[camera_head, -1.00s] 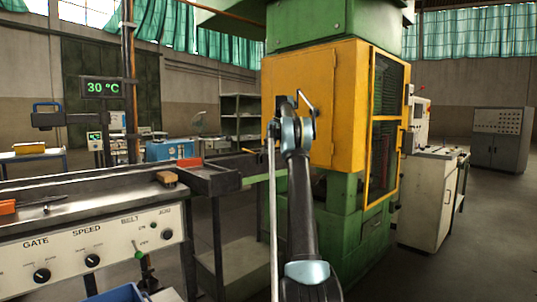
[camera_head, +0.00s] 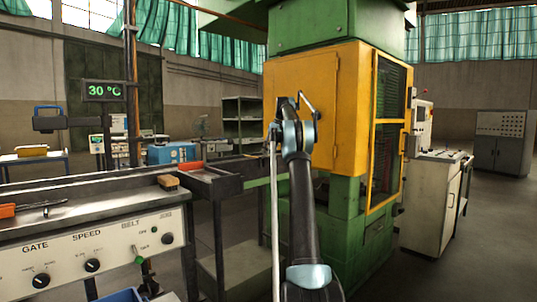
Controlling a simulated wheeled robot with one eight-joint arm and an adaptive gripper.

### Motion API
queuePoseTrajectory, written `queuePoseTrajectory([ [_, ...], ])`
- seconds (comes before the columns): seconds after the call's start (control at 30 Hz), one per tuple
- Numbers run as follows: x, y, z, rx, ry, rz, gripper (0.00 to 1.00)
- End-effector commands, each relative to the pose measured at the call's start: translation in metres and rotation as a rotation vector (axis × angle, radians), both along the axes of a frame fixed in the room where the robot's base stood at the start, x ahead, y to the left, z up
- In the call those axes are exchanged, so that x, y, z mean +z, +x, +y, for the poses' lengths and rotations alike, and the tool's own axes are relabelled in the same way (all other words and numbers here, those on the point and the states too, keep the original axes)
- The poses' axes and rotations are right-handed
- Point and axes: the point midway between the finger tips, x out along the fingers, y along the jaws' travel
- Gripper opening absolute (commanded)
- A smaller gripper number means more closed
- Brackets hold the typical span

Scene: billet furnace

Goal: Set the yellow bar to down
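The green and yellow machine (camera_head: 350,90) stands ahead. A yellow frame with a crossbar (camera_head: 388,121) surrounds the mesh guard on its right-hand face. I cannot tell whether this crossbar is the task's yellow bar, and no other clear yellow bar shows. My arm rises from the bottom centre, in front of the machine's yellow panel and green lower part. Its upper end overlaps the yellow panel. My gripper's fingers cannot be made out there, so its opening and any contact are unclear.
A steel bench with a control panel (camera_head: 92,258) fills the left, with a wooden-backed brush (camera_head: 168,182) on it. A white cabinet (camera_head: 433,205) stands right of the machine, and a grey console (camera_head: 500,140) farther back. Open floor lies at the lower right.

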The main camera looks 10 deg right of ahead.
Motion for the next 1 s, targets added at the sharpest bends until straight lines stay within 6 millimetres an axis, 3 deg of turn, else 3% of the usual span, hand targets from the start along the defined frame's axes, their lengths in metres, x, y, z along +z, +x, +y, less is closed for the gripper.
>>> queuePoseTrajectory([
  [0.37,0.002,-0.001,0.000,0.002,0.000,0.002,0.46],
  [0.9,0.046,-0.004,-0.016,0.001,0.000,0.003,0.46],
  [1.0,0.046,-0.010,-0.030,-0.002,0.000,0.003,0.46],
])
